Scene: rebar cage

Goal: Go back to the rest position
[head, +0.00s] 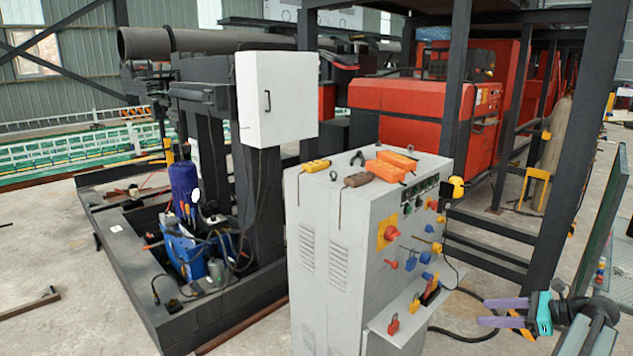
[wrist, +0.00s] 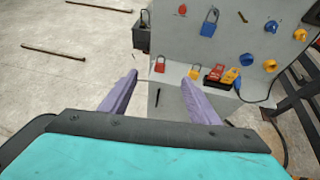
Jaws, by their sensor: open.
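My gripper (head: 503,311) is at the lower right of the head view, to the right of the grey control cabinet (head: 335,225) and apart from it. Its two purple fingers are spread with nothing between them. In the wrist view my gripper (wrist: 160,98) points toward the cabinet front (wrist: 245,30), with the floor and the cabinet's lower shelf beyond the fingertips. The cabinet front carries several knobs and padlocks, among them a blue padlock (wrist: 209,24) and a red padlock (wrist: 160,64). No rest position is marked in either view.
Orange and yellow devices (head: 385,170) and pliers lie on the cabinet top. A black cable (head: 465,333) runs on the floor between cabinet and gripper. Dark steel posts (head: 570,150) and a glass panel (head: 602,225) stand behind my arm. Open floor shows left in the wrist view.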

